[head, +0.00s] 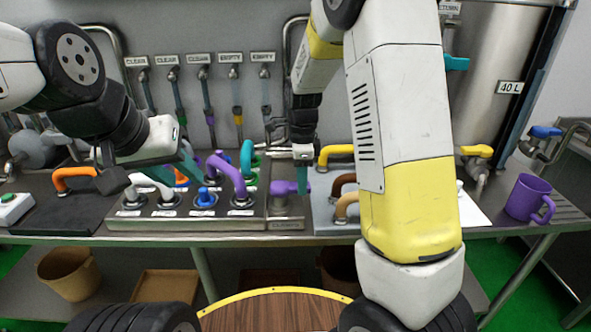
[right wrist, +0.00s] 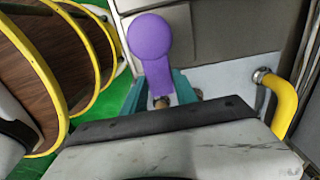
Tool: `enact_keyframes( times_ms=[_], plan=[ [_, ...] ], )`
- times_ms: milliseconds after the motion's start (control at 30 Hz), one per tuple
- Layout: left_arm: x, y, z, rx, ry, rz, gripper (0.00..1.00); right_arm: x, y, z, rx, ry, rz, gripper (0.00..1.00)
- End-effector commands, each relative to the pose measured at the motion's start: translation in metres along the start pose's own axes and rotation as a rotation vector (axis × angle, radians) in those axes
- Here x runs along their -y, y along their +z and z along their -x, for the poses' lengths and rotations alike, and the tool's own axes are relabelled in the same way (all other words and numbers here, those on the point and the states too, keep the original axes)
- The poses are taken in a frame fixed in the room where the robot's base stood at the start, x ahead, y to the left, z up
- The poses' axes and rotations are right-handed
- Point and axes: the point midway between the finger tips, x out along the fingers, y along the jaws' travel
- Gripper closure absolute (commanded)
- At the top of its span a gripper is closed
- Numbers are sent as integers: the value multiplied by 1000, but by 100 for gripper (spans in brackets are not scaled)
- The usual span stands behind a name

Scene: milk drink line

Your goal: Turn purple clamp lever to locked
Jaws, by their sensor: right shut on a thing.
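The purple clamp lever (head: 284,187) sits on a small metal base (head: 286,212) at the right end of the valve panel. My right gripper (head: 303,180) comes down onto its right part in the head view. In the right wrist view the round-ended purple lever (right wrist: 150,38) lies between the two teal fingers (right wrist: 160,92), which are shut on it. My left gripper (head: 190,165) hangs over the panel's left part, apart from the lever; its finger gap is not clear.
The panel (head: 150,224) carries white, blue and purple handles left of the lever. Yellow, brown and tan handles stand on a plate right of it, partly behind my right arm. A yellow handle (right wrist: 283,105) shows close by. A purple mug (head: 526,197) stands far right.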

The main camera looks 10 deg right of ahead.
Motion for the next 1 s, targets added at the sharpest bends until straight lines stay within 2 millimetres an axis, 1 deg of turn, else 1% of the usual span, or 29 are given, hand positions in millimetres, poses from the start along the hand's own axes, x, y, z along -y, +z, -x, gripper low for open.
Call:
enact_keyframes(
  times_ms=[567, 600, 667, 700, 1000],
  plan=[
    [0, 0, 0, 0, 0, 0, 64, -2, 1, 1, 2, -1, -34, 100],
    [0, 0, 0, 0, 0, 0, 64, -2, 1, 1, 2, -1, -34, 60],
    [0, 0, 0, 0, 0, 0, 64, -2, 1, 0, 2, -1, -33, 48],
    [0, 0, 0, 0, 0, 0, 64, -2, 1, 0, 2, -1, -32, 44],
    [0, 0, 0, 0, 0, 0, 64, -2, 0, 1, 1, -1, -30, 44]
  ],
)
